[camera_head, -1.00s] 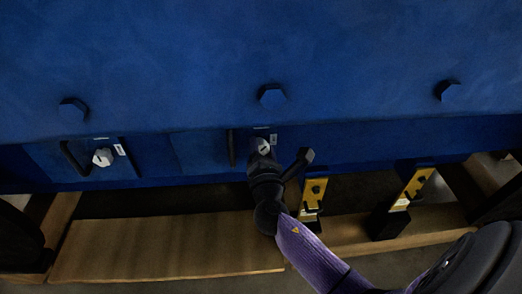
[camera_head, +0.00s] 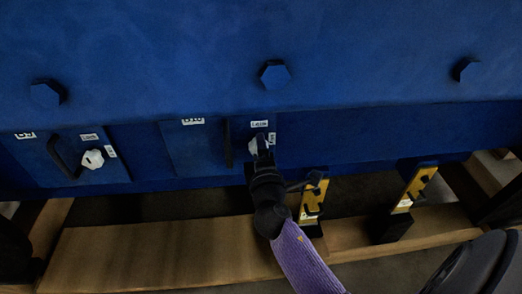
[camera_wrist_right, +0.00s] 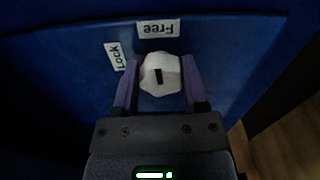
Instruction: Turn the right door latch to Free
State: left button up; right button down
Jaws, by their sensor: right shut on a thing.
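The right door latch (camera_wrist_right: 160,74) is a white faceted knob with a short black mark on its face. It sits on the blue right door (camera_wrist_right: 75,75). In the right wrist view the Free label (camera_wrist_right: 158,29) is directly above the knob and the Lock label (camera_wrist_right: 115,56) is to its left. The black mark runs nearly upright, roughly in line with Free. My right gripper (camera_wrist_right: 160,85) is shut on the knob, one finger on each side. In the head view the gripper (camera_head: 262,150) partly covers the latch (camera_head: 253,147). My left gripper is out of view.
A dark handle bar (camera_head: 228,144) stands just left of the latch. A second door with a white latch (camera_head: 92,159) is farther left. Yellow brackets (camera_head: 312,197) and a wooden beam (camera_head: 160,252) lie below the doors.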

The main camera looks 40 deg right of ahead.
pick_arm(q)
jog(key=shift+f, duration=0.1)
pick_arm(e)
jog(key=shift+m, duration=0.3)
jog(key=shift+c, duration=0.6)
grip_release()
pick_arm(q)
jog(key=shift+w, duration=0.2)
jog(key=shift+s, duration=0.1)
